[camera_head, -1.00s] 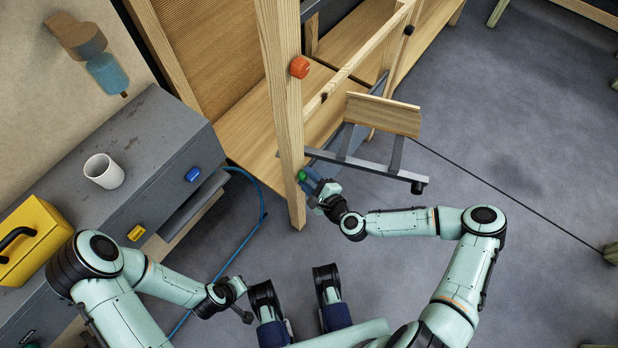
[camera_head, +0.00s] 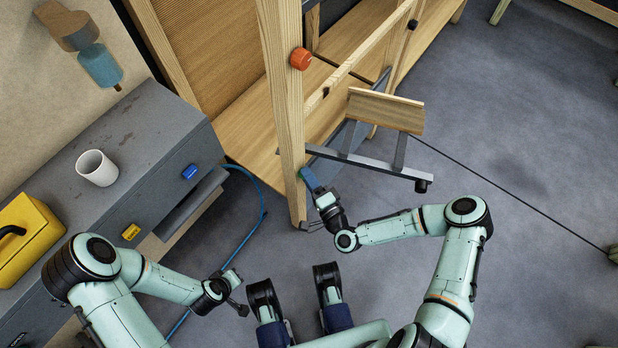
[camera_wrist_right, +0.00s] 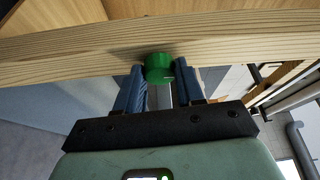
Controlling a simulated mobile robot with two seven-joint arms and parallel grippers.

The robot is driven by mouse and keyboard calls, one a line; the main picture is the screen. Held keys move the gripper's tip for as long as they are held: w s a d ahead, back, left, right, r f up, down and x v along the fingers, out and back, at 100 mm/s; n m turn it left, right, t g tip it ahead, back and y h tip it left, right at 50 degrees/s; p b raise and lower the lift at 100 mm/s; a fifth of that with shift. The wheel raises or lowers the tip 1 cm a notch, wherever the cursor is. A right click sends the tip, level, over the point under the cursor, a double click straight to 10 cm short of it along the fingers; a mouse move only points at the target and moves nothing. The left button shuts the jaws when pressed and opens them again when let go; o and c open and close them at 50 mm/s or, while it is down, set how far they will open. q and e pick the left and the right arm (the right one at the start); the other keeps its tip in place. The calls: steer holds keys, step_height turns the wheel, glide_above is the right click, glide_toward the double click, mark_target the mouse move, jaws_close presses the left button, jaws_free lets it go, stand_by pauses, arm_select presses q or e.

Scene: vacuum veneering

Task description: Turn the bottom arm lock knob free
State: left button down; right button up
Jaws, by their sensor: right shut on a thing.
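The green knob (camera_wrist_right: 159,68) sits low on the face of the wooden post (camera_head: 288,120). In the head view only a sliver of it shows behind the fingers. My right gripper (camera_wrist_right: 160,74) has one blue finger on each side of the knob and is shut on it. In the head view the right gripper (camera_head: 309,179) reaches the lower post from the right. How far the knob has turned cannot be told. My left gripper (camera_head: 237,294) hangs over the floor at lower left, away from the post; its fingers are too small to read.
An orange knob (camera_head: 300,58) is higher on the same post. A grey metal arm (camera_head: 370,164) with a wooden board (camera_head: 385,110) juts out just above my right gripper. A grey cabinet (camera_head: 140,130) with a white mug (camera_head: 97,168) stands left. A blue hose (camera_head: 262,200) lies nearby.

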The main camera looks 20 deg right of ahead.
arm_select(q)
steer(key=shift+s+a+f, duration=0.1)
steer(key=shift+s+f, duration=0.05)
steer(key=shift+f, duration=0.15)
arm_select(e)
steer(key=shift+n+t, duration=0.3)
steer(key=shift+n, duration=0.2)
steer(key=o, duration=1)
steer(key=shift+o, duration=0.2)
arm_select(q)
steer(key=shift+s+d+r+g+p, duration=0.3)
steer(key=shift+s+d+r+p, duration=0.45)
steer(key=shift+s+r, duration=0.25)
arm_select(e)
steer(key=v, duration=1.3)
steer(key=shift+s+d, duration=0.15)
steer(key=shift+d, duration=0.05)
steer(key=shift+a+f, duration=0.1)
steer(key=shift+f, duration=0.05)
